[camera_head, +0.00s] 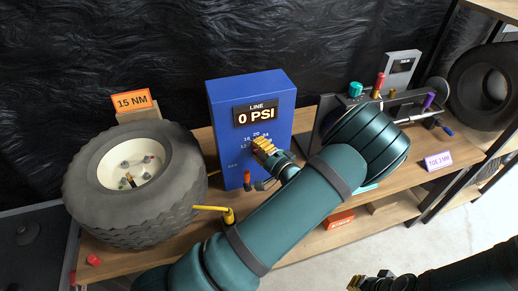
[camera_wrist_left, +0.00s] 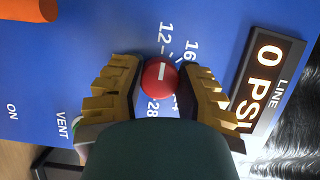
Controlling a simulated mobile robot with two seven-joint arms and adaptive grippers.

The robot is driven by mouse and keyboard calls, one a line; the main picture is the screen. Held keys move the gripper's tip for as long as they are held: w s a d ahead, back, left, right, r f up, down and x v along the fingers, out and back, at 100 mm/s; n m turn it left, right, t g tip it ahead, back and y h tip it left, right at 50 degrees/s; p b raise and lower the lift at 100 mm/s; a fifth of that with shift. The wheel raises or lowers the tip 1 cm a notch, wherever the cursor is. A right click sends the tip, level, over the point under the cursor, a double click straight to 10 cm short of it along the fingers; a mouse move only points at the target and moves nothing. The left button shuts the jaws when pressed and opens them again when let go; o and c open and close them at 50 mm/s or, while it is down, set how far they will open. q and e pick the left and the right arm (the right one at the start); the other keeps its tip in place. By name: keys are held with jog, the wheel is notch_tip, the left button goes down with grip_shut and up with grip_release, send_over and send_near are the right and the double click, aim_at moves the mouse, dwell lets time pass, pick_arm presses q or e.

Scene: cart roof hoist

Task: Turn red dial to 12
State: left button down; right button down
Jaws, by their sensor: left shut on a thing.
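The blue box (camera_head: 225,105) stands on the bench with a LINE display (camera_head: 256,115) reading 0 PSI. Its red dial (camera_wrist_left: 160,78) shows in the left wrist view with a white mark running up toward the printed 12 (camera_wrist_left: 165,32). Printed 16 and 28 stand around it. My left gripper (camera_head: 263,147) reaches the box face, its gold fingers on either side of the dial and closed on it. In the head view the gripper hides the dial. My right gripper (camera_head: 370,282) is low at the bottom edge, away from the box; its jaw opening is unclear.
A yellow-handled tool (camera_head: 212,209) is near the tyre. An orange lever (camera_head: 247,180) is low on the box. Bench equipment (camera_head: 400,100) and a purple-lettered sign (camera_head: 439,160) are at right.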

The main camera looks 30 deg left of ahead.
pick_arm(q)
jog(key=shift+r, duration=0.1)
jog(key=c, duration=0.6)
grip_release()
jog(key=shift+a, duration=0.1)
jog(key=v, duration=1.2)
